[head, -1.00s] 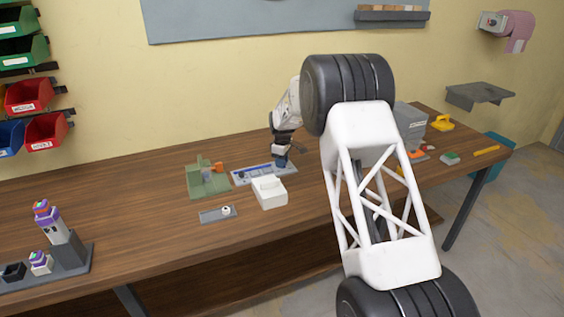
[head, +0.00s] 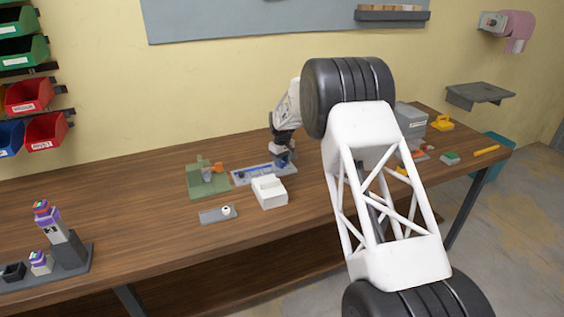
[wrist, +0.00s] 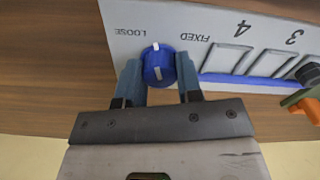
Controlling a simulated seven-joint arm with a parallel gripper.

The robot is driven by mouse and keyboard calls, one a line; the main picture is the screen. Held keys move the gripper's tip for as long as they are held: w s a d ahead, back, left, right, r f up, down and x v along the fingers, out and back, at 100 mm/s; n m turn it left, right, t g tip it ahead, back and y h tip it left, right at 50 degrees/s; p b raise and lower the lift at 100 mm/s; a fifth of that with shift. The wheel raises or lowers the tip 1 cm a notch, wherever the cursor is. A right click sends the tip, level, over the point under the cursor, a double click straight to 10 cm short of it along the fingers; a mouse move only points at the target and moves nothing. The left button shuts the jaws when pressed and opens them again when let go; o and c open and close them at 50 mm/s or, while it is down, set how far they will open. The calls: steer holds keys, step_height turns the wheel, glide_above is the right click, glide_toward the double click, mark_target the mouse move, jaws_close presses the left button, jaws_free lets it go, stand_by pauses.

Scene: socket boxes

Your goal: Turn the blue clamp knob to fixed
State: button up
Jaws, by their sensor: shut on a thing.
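The blue clamp knob (wrist: 159,68) stands on a light grey panel (wrist: 180,25) in the wrist view. The panel's printing appears upside down, with LOOSE left of the knob and FIXED right of it. The knob carries a white mark on its face, and another short white mark shows at its far edge. I cannot tell for sure which label it points at. My gripper (wrist: 159,82) is shut on the knob, one blue-grey finger on each side. In the head view my gripper (head: 284,158) is at the right end of the panel (head: 241,178) and hides the knob.
Numbered slots with a blue strip (wrist: 245,80) lie right of the knob. A green fixture (head: 195,188) stands left of the panel, a white box (head: 270,193) in front, and a small grey plate (head: 212,216) nearby. My arm covers the table's right-middle.

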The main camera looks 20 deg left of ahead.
steer(key=m, duration=0.6)
steer(key=shift+r, duration=0.1)
steer(key=m, duration=0.6)
stand_by(0.5)
steer(key=o, duration=0.9)
steer(key=shift+o, duration=0.2)
steer(key=shift+r, duration=3.85)
steer(key=shift+r, duration=0.1)
